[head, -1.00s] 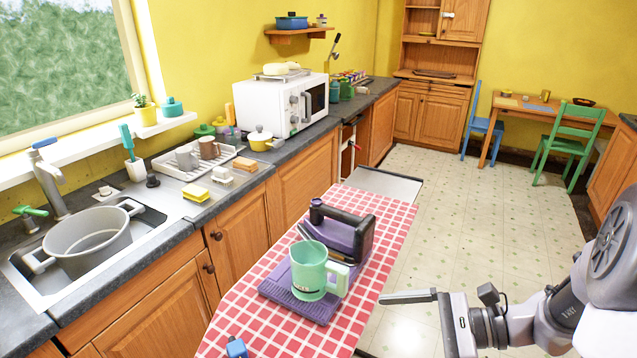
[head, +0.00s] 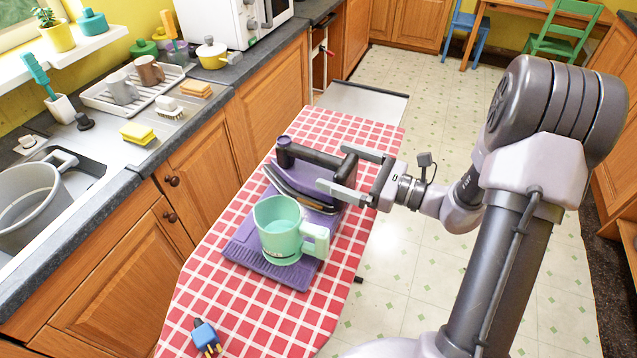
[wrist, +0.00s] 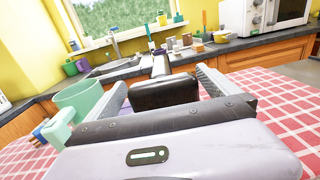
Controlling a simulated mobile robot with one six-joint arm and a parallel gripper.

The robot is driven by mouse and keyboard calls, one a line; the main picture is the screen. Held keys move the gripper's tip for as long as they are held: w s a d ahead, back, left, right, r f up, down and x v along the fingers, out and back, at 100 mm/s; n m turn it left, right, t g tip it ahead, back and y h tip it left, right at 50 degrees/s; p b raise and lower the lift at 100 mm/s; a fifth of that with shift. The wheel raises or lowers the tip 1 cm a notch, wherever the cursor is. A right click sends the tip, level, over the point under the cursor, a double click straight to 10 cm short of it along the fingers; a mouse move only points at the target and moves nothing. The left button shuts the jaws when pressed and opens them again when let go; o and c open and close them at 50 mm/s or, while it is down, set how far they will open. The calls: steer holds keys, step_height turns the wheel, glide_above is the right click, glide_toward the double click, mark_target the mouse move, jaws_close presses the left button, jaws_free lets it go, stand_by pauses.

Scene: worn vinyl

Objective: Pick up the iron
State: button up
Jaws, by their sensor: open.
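The purple and black iron (head: 300,153) sits on a purple rest (head: 245,250) on the red checked ironing board (head: 190,300). Its black handle is uppermost, and my gripper partly hides its right side. My gripper (head: 331,167) is open at the iron's right, its two fingers reaching to either side of the handle's right end. In the wrist view the black handle (wrist: 165,93) shows between the two spread fingers (wrist: 160,80). I cannot tell whether either finger touches it.
A mint green jug (head: 280,235) stands on the rest, close in front of the iron. It is left of my fingers in the wrist view (wrist: 82,100). A blue plug (head: 207,335) lies near the board's front end. The counter with the sink runs along the left.

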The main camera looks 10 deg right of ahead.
mark_target(325, 160)
steer(key=b+x, duration=0.1)
steer(key=x, duration=0.3)
steer(key=shift+w, duration=0.15)
steer(key=shift+d, duration=0.1)
steer(key=shift+r, duration=0.1)
steer(key=c, duration=2)
